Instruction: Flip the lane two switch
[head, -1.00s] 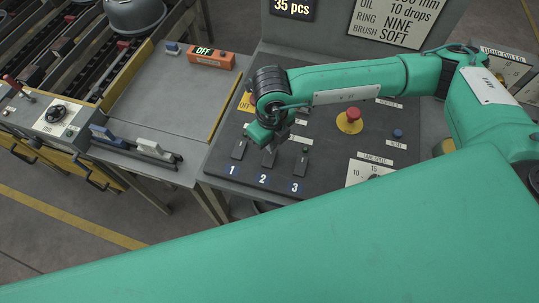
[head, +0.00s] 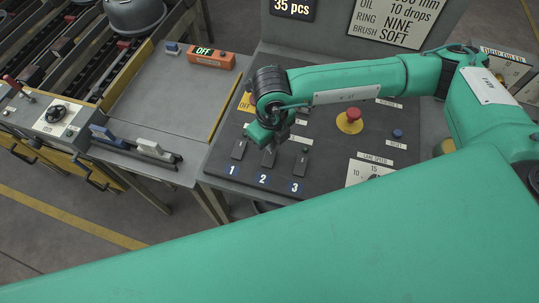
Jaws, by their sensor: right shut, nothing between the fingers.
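A dark control panel (head: 225,177) carries three black switches in a row, labelled 1, 2 and 3 on blue tags. The lane two switch (head: 268,158) is the middle one, above the "2" tag (head: 263,179). Switch 1 (head: 239,149) is to its left and switch 3 (head: 301,164) to its right. My right gripper (head: 270,146) is shut and empty, pointing down at the upper end of switch two. Its fingertips partly hide that end, and I cannot tell whether they touch it. My left gripper is not in view.
A red mushroom button (head: 349,120) on a yellow base and a blue reset button (head: 397,133) are right of the switches. A lane speed dial (head: 374,178) is at lower right. An orange box reading OFF (head: 210,58) stands on the grey bench (head: 175,95) at left.

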